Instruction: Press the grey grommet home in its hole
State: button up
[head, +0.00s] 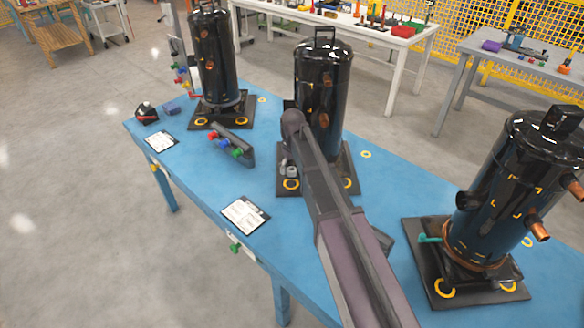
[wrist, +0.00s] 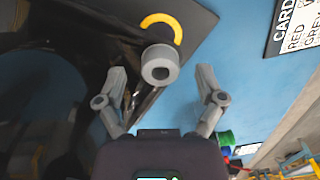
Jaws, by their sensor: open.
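The grey grommet (wrist: 160,66) shows in the wrist view as a short round grey piece with a dark centre. It stands by a yellow ring (wrist: 163,22) near the edge of a black base plate (wrist: 192,18), covering part of the ring. I cannot tell how deep it sits. My gripper (wrist: 161,77) is open, with one finger on each side of the grommet and visible gaps to both. In the head view a small grey piece, likely the grommet (head: 292,171), is above a yellow ring on the middle compressor's plate; my arm hides most of my gripper.
The middle black compressor (head: 322,85) stands close beside the grommet. Other compressors stand at the back left (head: 212,55) and right (head: 512,190) of the blue table (head: 205,190). A dark rack with coloured pieces (head: 232,148) and a printed card (head: 244,214) lie nearby.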

jog(key=shift+r+p, duration=3.25)
jog(key=shift+r, duration=0.2)
jog(key=shift+a, duration=0.1)
jog(key=c, duration=0.7)
jog(key=shift+n, duration=0.4)
grip_shut()
jog(key=shift+w+n, duration=0.1)
jog(key=shift+n, duration=1.8)
jog(key=shift+f, duration=0.1)
jog(key=shift+f+b, duration=2.75)
jog(key=shift+b, duration=0.15)
